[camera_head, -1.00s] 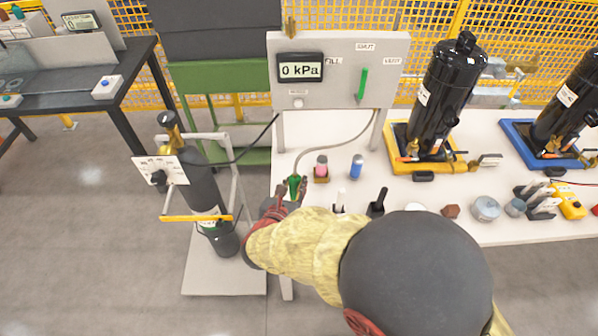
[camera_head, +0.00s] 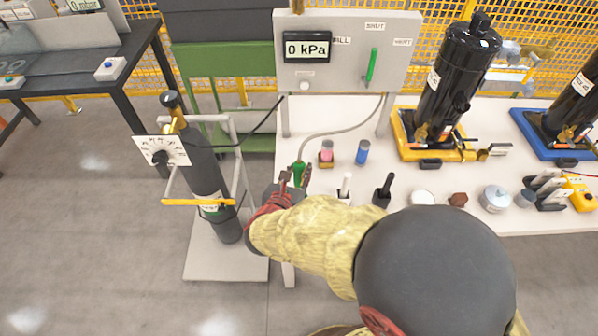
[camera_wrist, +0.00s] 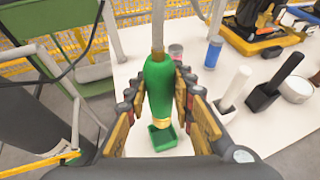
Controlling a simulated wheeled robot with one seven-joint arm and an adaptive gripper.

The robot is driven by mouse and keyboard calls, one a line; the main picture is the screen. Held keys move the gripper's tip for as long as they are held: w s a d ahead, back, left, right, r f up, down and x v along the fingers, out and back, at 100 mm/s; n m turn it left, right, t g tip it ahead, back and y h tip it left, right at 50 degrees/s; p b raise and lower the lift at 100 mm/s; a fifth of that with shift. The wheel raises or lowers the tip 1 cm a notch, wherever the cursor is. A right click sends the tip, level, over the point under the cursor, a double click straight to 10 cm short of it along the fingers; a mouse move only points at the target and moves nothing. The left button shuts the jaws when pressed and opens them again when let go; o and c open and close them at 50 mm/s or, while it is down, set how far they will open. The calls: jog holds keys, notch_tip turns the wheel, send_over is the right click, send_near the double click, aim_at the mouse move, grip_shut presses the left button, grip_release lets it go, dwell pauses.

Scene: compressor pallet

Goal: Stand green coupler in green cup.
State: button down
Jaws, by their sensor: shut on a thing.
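The green coupler (camera_head: 298,173) is held upright between the fingers of my gripper (camera_head: 295,182), with a grey hose leading up from its top. In the wrist view the coupler (camera_wrist: 158,85) shows a green body and a brass lower end, with my gripper (camera_wrist: 160,98) shut on its sides. The green cup (camera_wrist: 163,136) is a small square open holder on the white table, seen just below the brass end. The brass end appears above or at the cup's opening; I cannot tell whether it is inside. In the head view my gripper and arm hide the cup.
A pink cylinder in a holder (camera_head: 326,155) and a blue cylinder (camera_head: 362,152) stand behind. A white-handled tool (camera_head: 345,188) and a black-handled tool (camera_head: 383,192) stand to the right. The gauge panel (camera_head: 345,60) rises behind, and a gas bottle (camera_head: 205,175) stands left.

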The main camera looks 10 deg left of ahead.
jog(key=shift+f+b, duration=3.3)
jog(key=shift+b, duration=0.15)
jog(key=shift+f, duration=0.7)
jog(key=shift+f, duration=0.55)
jog(key=c, duration=1.5)
grip_release()
jog(key=shift+o, duration=0.2)
jog(key=shift+f, duration=0.1)
jog(key=shift+s, duration=0.1)
send_near(299, 185)
jog(key=f, duration=0.4)
jog(key=shift+s+a, duration=0.15)
jog(key=shift+s, duration=0.2)
